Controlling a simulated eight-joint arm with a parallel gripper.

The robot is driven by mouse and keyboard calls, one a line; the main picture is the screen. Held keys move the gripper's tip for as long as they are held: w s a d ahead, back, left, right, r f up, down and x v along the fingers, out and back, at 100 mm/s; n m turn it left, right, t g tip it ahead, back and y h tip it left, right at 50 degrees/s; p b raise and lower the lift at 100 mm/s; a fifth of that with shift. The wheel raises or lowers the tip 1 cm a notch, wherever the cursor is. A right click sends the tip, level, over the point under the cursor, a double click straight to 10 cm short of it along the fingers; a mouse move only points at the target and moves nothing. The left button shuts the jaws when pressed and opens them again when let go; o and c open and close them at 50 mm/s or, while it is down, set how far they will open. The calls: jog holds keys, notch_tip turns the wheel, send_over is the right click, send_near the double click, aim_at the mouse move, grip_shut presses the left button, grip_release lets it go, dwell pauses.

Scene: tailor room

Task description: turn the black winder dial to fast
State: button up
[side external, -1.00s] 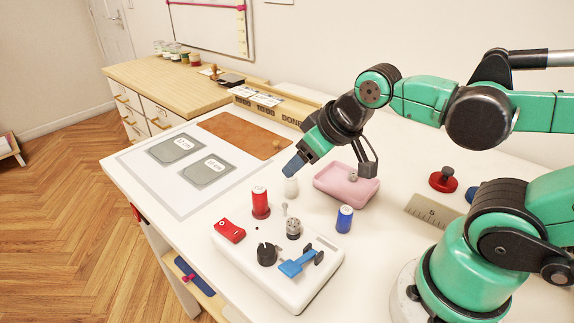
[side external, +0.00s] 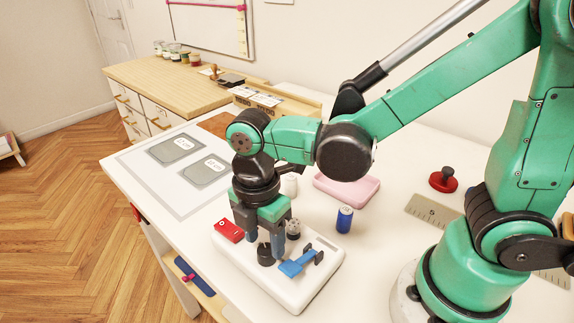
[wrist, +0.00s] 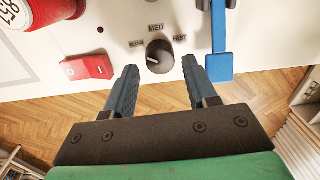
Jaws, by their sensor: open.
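The black winder dial (wrist: 160,57) sits on the white machine base between my fingertips in the wrist view. Its white pointer mark is toward the left, on the side of the SLOW label (wrist: 136,43). The MED label (wrist: 156,27) is above it and the FAST label (wrist: 180,38) to its upper right. My gripper (wrist: 159,68) is open, pointing down, one finger on each side of the dial with gaps showing. In the side view, my gripper (side external: 265,245) stands over the dial (side external: 265,257), whose top is partly hidden by the fingers.
On the base (side external: 300,291), a red switch (side external: 228,231) is left of the dial and a blue lever (side external: 297,263) right of it. A blue spool (side external: 345,219) and a pink tray (side external: 347,188) stand behind on the table. The red spool (wrist: 25,15) shows at upper left in the wrist view.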

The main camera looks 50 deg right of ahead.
jog(key=shift+s+f, duration=0.1)
jog(key=shift+f, duration=1)
grip_shut()
